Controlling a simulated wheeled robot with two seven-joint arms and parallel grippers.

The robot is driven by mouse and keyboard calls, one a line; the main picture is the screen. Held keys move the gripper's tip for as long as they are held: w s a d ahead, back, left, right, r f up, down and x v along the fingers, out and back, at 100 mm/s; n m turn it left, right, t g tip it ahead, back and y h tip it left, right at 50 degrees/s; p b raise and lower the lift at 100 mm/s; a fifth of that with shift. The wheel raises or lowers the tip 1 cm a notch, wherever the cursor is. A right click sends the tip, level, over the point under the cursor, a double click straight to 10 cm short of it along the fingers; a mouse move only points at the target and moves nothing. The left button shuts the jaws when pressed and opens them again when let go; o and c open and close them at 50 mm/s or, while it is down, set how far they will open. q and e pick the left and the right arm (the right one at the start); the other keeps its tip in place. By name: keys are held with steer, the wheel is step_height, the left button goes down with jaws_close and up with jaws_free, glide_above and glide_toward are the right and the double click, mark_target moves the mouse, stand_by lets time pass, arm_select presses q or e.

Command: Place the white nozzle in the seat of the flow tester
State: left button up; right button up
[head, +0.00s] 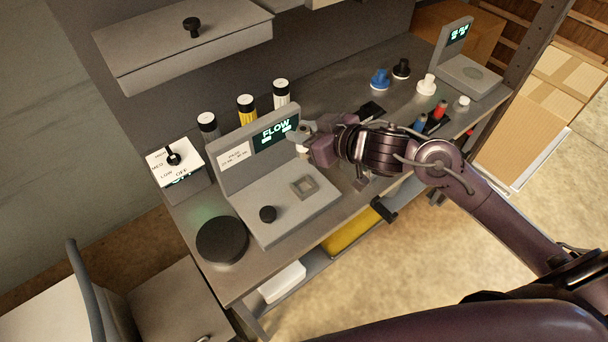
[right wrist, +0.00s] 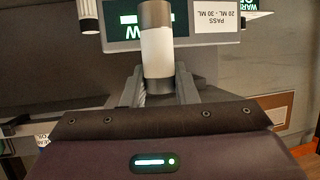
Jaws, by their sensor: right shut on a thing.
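The white nozzle (right wrist: 157,52), a cylinder with a white band and grey-brown ends, stands between the fingers of my right gripper (right wrist: 159,88), which is shut on it. In the head view my right gripper (head: 302,141) is beside the FLOW screen, above and behind the seat. Only a small pale part of the nozzle (head: 304,152) shows below the fingers. The flow tester (head: 272,226) is a grey unit with an upright screen panel and a black knob. Its square seat (head: 303,187) is empty, with the nozzle apart from it. My left gripper is not in view.
A black disc (head: 222,240) and a dial box (head: 178,178) lie left of the tester. Several bottles (head: 246,110) stand behind it. A rack (head: 435,124) with blue and red pieces, coloured knob-like parts (head: 380,79) and another screen unit (head: 468,76) stand right.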

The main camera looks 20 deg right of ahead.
mark_target(304, 157)
step_height(304, 157, down, 8)
steer(key=shift+r, duration=0.1)
step_height(304, 157, down, 5)
steer(key=shift+p, duration=0.4)
steer(key=shift+f, duration=0.25)
steer(key=shift+f, duration=0.1)
steer(key=o, duration=1)
steer(key=shift+f, duration=0.1)
